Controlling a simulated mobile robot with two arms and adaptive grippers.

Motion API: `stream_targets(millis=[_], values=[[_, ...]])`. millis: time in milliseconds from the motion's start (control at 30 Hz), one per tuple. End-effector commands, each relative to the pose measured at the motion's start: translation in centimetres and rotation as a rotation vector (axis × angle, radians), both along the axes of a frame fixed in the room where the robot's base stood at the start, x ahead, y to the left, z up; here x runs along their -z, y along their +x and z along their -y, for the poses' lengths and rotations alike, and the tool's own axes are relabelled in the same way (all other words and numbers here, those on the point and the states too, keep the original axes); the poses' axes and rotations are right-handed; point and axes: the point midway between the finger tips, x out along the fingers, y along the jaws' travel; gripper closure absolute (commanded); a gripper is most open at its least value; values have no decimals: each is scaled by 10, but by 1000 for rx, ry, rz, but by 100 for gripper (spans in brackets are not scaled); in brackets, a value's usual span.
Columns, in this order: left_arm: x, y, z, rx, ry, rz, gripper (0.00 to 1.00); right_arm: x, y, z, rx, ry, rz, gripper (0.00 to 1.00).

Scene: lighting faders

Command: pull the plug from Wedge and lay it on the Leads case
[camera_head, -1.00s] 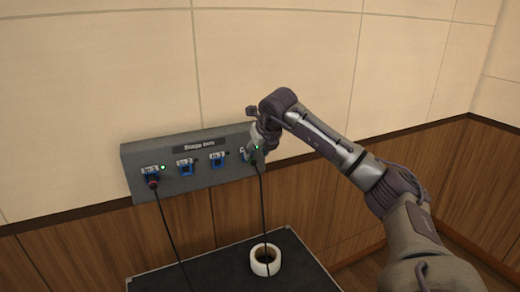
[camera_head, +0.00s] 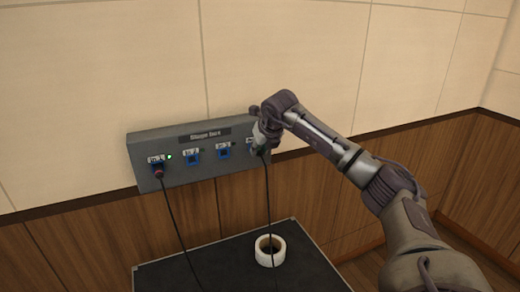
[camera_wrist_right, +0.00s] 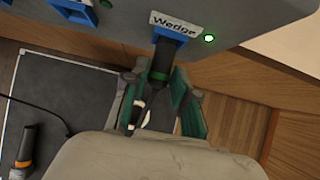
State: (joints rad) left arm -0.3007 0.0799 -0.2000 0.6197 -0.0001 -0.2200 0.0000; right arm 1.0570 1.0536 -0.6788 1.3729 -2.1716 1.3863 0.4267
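The Wedge socket (camera_wrist_right: 172,28) is the blue one under the "Wedge" label, with a lit green light beside it. A black plug with a green band (camera_wrist_right: 160,68) is seated in it. My right gripper (camera_wrist_right: 160,88) is around the plug, one green-padded finger on each side; whether the pads press on it is unclear. In the head view my right gripper (camera_head: 264,141) hides most of that socket, and a cable hangs below it. A black-topped case (camera_head: 215,262) stands below the panel; no Leads label is readable. My left gripper is not in view.
The grey panel (camera_head: 172,142) on the wall has other blue sockets; a red-banded plug (camera_head: 158,171) sits in the leftmost. A white tape roll (camera_head: 270,250) lies on the case. An orange-and-black connector (camera_wrist_right: 26,150) lies at lower left in the wrist view.

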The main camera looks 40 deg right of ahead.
Motion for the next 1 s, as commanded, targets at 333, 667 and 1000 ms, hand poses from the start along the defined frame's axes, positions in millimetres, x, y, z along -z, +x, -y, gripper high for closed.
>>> stream_targets(millis=[333,667,1000], values=[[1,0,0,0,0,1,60,0,-1,0,1,0,1,100],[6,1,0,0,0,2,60,1,-9,-2,1,2,2,100],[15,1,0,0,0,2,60,1,-26,-7,1,-1,0,100]])
